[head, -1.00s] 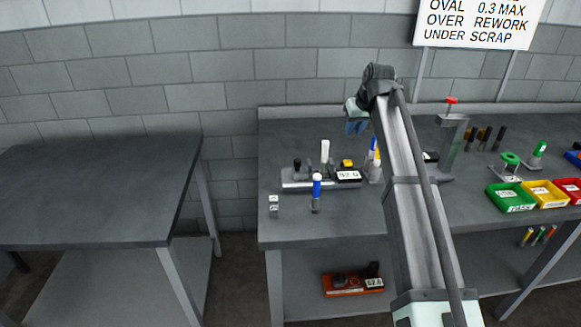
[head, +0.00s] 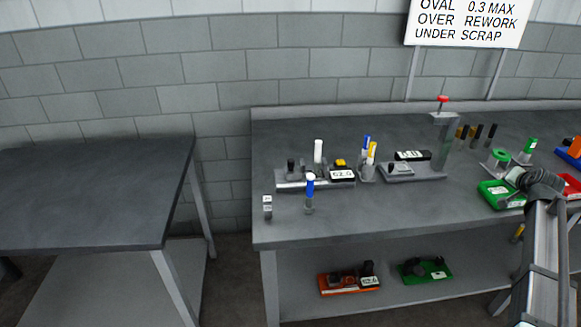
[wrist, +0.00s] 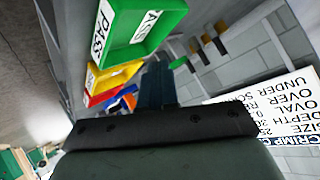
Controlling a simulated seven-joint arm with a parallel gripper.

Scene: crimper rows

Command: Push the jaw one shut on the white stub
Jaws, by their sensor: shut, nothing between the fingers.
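A white-topped stub (head: 318,150) stands upright at the back of a low grey crimper (head: 290,184) on the bench, left of its middle. The crimper carries a dark upright block (head: 291,165), a yellow part (head: 340,162) and a small number display (head: 342,175). I cannot tell which part is the jaw, nor whether it touches the stub. My gripper is far to the right, by the colored bins; its fingers show together and empty in the wrist view (wrist: 156,84). The head view shows my wrist over the green bin, with the fingers hidden.
A blue-topped stub (head: 310,188) stands in front of the crimper. A holder with blue and yellow pens (head: 368,160) and a gauge with a red-topped post (head: 442,125) stand to its right. The green bin (head: 497,195) is under my wrist. A bare table (head: 90,190) is at left.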

